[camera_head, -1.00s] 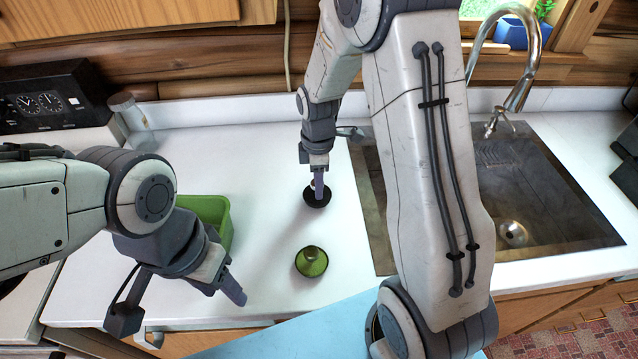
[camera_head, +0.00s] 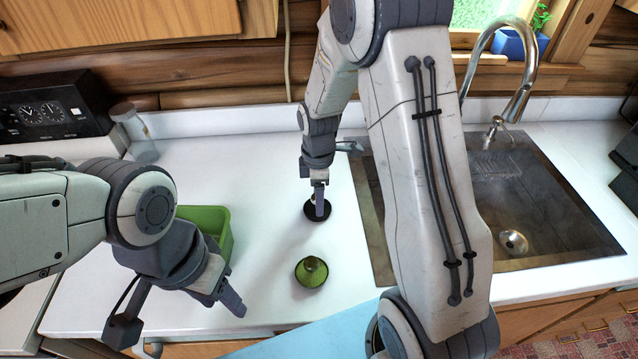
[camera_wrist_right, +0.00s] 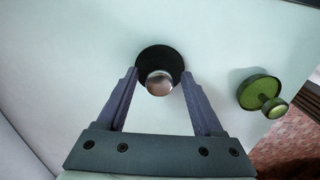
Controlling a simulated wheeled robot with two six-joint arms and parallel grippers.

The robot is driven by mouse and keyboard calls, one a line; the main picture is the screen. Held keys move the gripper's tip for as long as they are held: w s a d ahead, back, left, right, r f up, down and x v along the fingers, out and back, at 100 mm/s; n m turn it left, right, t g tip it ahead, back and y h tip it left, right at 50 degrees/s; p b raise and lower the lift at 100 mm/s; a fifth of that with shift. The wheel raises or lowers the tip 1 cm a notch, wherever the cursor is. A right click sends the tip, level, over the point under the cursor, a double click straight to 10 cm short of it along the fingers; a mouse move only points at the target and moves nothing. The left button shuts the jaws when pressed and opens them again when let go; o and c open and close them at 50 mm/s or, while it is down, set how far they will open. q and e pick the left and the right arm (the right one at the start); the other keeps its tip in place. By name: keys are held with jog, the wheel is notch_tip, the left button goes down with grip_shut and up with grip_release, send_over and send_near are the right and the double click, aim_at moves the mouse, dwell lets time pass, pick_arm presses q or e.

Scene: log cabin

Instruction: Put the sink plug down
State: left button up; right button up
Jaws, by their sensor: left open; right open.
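The sink plug, a black disc (camera_head: 311,212) with a shiny silver knob, lies on the white counter left of the sink. In the right wrist view its black rim (camera_wrist_right: 160,52) and silver knob (camera_wrist_right: 159,84) show between the fingers. My right gripper (camera_head: 319,212) is at the plug from above; in its wrist view the fingers (camera_wrist_right: 160,76) stand apart on either side of the knob, open. My left gripper (camera_head: 238,306) hangs over the front of the counter, away from the plug, open and with nothing seen in it.
A green knobbed disc (camera_head: 311,272) lies nearer the counter's front edge; it also shows in the wrist view (camera_wrist_right: 262,94). A green bin (camera_head: 212,222) stands to the left. The sink (camera_head: 530,190) with its tall faucet (camera_head: 524,80) is right of my right arm.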

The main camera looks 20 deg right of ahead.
notch_tip(320, 180, up, 12)
jog(key=s+a+r+m, duration=0.2)
jog(key=s+a+m, duration=0.1)
jog(key=s+a, duration=0.65)
jog(key=s+a+m, duration=0.2)
jog(key=s, duration=0.5)
jog(key=s+a+f+m+y, duration=0.1)
jog(key=s+a+m, duration=0.1)
jog(key=s, duration=0.5)
jog(key=shift+a+m+b, duration=0.2)
jog(key=shift+m+b, duration=0.1)
jog(key=shift+b, duration=0.05)
